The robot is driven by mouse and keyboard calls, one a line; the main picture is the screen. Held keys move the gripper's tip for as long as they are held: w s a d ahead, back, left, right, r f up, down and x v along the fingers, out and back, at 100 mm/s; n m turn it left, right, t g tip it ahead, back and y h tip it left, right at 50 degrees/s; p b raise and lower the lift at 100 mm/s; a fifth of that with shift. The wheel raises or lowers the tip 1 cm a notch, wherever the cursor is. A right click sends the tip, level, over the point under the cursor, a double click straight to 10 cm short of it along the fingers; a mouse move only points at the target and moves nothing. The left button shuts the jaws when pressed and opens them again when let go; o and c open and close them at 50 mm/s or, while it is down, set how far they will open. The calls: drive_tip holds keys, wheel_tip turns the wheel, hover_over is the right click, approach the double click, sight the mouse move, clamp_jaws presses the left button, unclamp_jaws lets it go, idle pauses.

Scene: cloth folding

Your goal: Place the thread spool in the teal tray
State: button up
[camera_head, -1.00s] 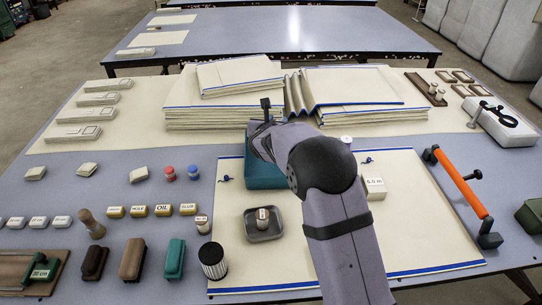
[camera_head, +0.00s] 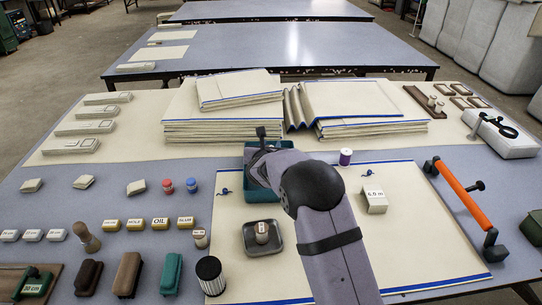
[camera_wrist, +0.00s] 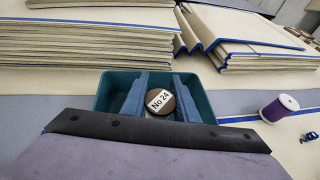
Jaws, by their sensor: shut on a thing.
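The teal tray (camera_head: 262,196) stands on the cream cloth, partly behind my arm; it also shows in the wrist view (camera_wrist: 104,92). My gripper (camera_wrist: 160,103) is over or in the tray, its two blue-grey fingers shut on a round brown-topped piece labelled "No 24" (camera_wrist: 160,101). Its lower part is hidden, so I cannot tell whether it touches the tray floor or whether it is a spool. A purple thread spool with white ends (camera_head: 345,157) stands upright to the right of the tray; the wrist view also shows it (camera_wrist: 279,108).
Stacks of folded cloth (camera_head: 222,125) lie behind the tray. A grey dish (camera_head: 262,238) with a small labelled piece stands in front of it. A "5.0 m" block (camera_head: 375,200) and an orange-handled tool (camera_head: 463,197) are to the right.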

drive_tip(key=shift+f, duration=1.85)
drive_tip(key=shift+f+b, duration=0.2)
drive_tip(key=shift+b, duration=0.25)
drive_tip(key=o, duration=1)
drive_tip(key=shift+r, duration=0.15)
drive_tip(key=shift+r+p, duration=0.15)
drive_tip(key=shift+p, duration=0.25)
drive_tip(key=b+v, duration=0.1)
drive_tip(key=v, duration=1.1)
